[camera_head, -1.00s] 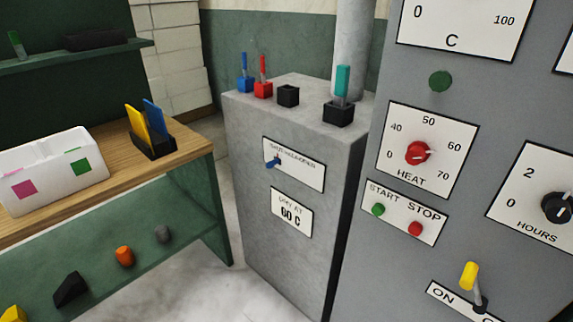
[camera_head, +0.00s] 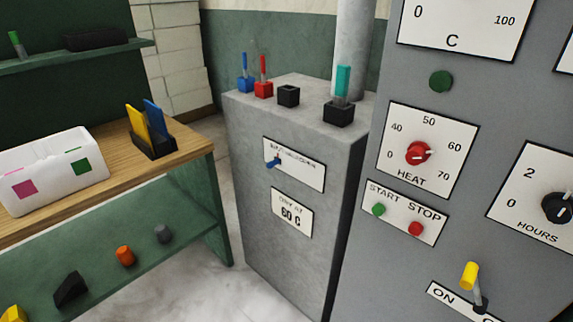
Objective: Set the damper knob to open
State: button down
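No knob in view carries a label that I can read as damper. A red knob (camera_head: 418,153) sits on the HEAT dial of the grey panel at right, its white mark toward the upper right. A black knob (camera_head: 558,208) sits on the HOURS dial at the right edge, partly cut off. A small blue lever (camera_head: 273,162) sits at the left of a white plate (camera_head: 300,170) on the grey cabinet; the plate's small text is too blurred to read. My gripper is not in view.
The grey cabinet (camera_head: 280,245) bears blue, red, black and teal-topped holders. START (camera_head: 378,209) and STOP (camera_head: 415,229) buttons and a yellow-tipped switch (camera_head: 470,275) are on the panel. A wooden bench (camera_head: 185,155) stands left. Floor shows between bench and cabinet.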

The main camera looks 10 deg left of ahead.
aim_at(270, 165)
jog(key=i+j, duration=0.15)
jog(key=i, duration=0.45)
jog(key=i+j, duration=0.2)
jog(key=i, duration=0.4)
jog(key=u, duration=0.05)
